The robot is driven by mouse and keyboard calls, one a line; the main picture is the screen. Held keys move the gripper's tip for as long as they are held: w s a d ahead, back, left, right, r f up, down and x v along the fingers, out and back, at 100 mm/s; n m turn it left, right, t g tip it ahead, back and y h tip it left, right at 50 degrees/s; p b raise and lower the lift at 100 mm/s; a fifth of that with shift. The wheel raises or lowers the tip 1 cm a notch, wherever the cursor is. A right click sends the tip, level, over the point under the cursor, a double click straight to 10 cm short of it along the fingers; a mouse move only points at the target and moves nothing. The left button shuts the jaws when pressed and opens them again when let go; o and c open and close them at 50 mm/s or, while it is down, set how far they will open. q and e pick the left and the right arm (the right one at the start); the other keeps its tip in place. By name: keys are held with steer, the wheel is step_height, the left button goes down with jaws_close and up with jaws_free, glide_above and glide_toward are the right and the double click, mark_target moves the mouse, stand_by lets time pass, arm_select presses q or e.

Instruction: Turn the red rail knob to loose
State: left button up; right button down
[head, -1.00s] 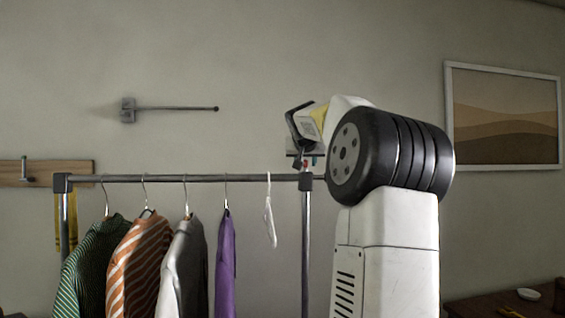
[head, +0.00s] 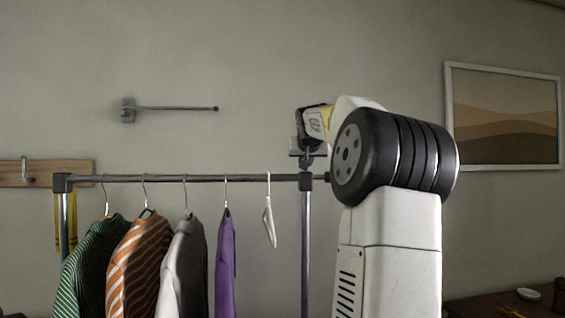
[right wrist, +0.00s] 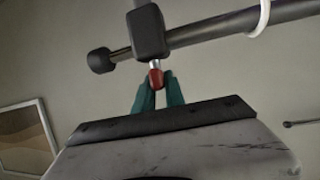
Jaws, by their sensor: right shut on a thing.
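The red rail knob (right wrist: 156,77) sits on a short metal stem below the dark corner block (right wrist: 149,31) of the clothes rail. In the right wrist view, the teal fingertips of my right gripper (right wrist: 158,93) are shut on the knob, one on each side. In the head view my right gripper (head: 307,161) is at the right upright's top block (head: 306,181). There the knob is hidden by the gripper. Which way the knob is turned cannot be told. My left gripper is not in view.
Several garments, including a purple one (head: 225,255), and an empty white hanger (head: 268,222) hang from the rail (head: 205,178). A metal wall arm (head: 175,108) sticks out behind it. A framed picture (head: 503,115) hangs at right.

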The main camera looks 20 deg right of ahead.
steer(key=shift+f+n+t+y, duration=0.2)
steer(key=shift+n+t+y, duration=0.1)
steer(key=shift+n+y, duration=0.65)
steer(key=c, duration=1.4)
jaws_free()
steer(key=shift+r, duration=0.1)
steer(key=shift+s+r, duration=0.1)
steer(key=shift+s+r, duration=0.2)
steer(key=shift+s, duration=0.1)
steer(key=v, duration=0.7)
